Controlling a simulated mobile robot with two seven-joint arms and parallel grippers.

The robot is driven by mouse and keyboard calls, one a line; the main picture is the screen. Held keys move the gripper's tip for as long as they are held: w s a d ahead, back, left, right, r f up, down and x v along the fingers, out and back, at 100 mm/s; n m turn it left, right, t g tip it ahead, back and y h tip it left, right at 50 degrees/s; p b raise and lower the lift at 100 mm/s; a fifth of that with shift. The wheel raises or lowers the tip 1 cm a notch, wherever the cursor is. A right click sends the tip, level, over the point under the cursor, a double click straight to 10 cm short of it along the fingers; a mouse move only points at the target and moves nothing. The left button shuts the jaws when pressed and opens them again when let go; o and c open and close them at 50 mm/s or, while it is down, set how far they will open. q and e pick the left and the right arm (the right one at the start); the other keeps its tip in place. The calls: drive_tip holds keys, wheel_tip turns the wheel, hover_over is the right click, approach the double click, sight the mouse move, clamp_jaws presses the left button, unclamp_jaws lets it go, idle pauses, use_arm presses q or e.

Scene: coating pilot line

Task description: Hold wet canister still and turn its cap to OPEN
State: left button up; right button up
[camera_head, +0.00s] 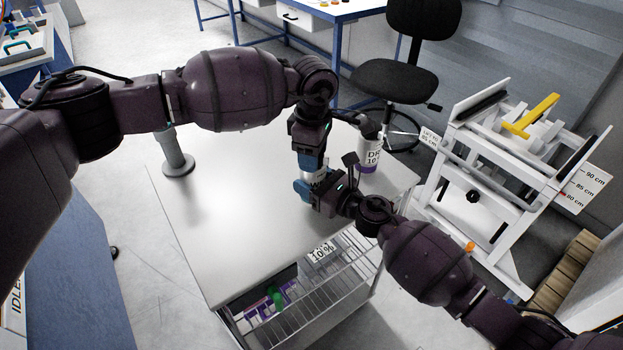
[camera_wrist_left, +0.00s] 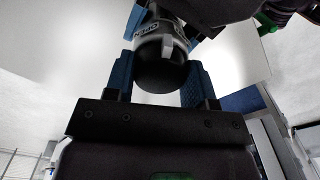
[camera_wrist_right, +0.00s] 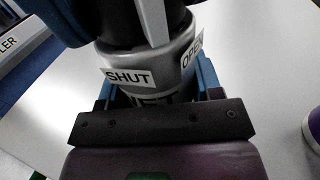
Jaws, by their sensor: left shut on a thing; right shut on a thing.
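The wet canister (camera_head: 316,176) stands on the white table top, mostly covered by my two grippers in the head view. My left gripper (camera_head: 311,168) comes down from above and is shut on its black cap (camera_wrist_left: 160,70), with one blue finger on each side. My right gripper (camera_head: 308,192) is shut around the canister from the side, below the cap. The right wrist view shows the silver collar (camera_wrist_right: 150,65) with a SHUT label at left and an OPEN label at right. I cannot tell which label the cap points to.
A white canister with a purple band (camera_head: 370,156) stands on the table to the right. A grey post (camera_head: 175,152) stands at the left. A wire rack (camera_head: 325,282) lies below the table's front edge. A white frame (camera_head: 490,190) and a black chair (camera_head: 390,80) are beyond.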

idle(0.3)
use_arm(q)
drive_tip(key=n, duration=0.6)
drive_tip(key=o, duration=0.6)
drive_tip(key=shift+n, duration=0.5)
drive_tip(key=o, duration=0.5)
drive_tip(key=shift+r, duration=3)
